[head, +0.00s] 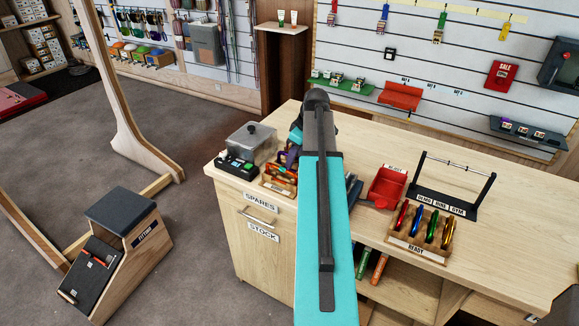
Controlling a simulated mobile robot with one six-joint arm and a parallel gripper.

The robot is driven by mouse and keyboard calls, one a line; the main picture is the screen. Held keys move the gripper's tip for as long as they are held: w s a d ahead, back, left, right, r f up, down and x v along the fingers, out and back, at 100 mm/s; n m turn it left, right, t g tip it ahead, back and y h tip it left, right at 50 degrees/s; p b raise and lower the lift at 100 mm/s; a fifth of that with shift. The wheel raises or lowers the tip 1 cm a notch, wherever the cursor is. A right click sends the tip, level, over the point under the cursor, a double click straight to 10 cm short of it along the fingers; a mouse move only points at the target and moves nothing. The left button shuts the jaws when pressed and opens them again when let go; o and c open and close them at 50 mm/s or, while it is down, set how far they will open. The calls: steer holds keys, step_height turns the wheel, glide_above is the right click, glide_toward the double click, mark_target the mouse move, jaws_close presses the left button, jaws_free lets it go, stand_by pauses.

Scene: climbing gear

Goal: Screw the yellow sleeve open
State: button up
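My teal and black arm reaches forward over the wooden counter (403,234). Part of my gripper (297,136) shows dark and teal just left of the arm's far end. Its fingers are mostly hidden, so I cannot tell whether they are open or shut. A small purple piece (287,158) shows just below it; what it belongs to is unclear. A wooden rack marked READY (408,246) holds several coloured carabiners, including a gold-yellow one (448,233) at its right end. I cannot make out a yellow sleeve on any of them.
Left of my arm are a lidded grey pot (250,142), a black box with buttons (237,167) and a small orange-filled tray (279,180). To the right are a red bin (388,187) and a black bar stand (455,187). The counter's right front is clear.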

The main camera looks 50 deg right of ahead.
steer(key=shift+d+f, duration=0.1)
steer(key=shift+f, duration=0.2)
steer(key=shift+w+d, duration=0.2)
steer(key=shift+d, duration=0.5)
stand_by(0.8)
steer(key=shift+r+p, duration=0.75)
steer(key=shift+r, duration=0.7)
stand_by(0.3)
steer(key=shift+s+a, duration=0.15)
steer(key=shift+a, duration=0.6)
steer(key=shift+f, duration=0.1)
steer(key=shift+f+b, duration=0.65)
steer(key=shift+f, duration=0.7)
steer(key=shift+w+d, duration=0.25)
steer(key=shift+d, duration=0.45)
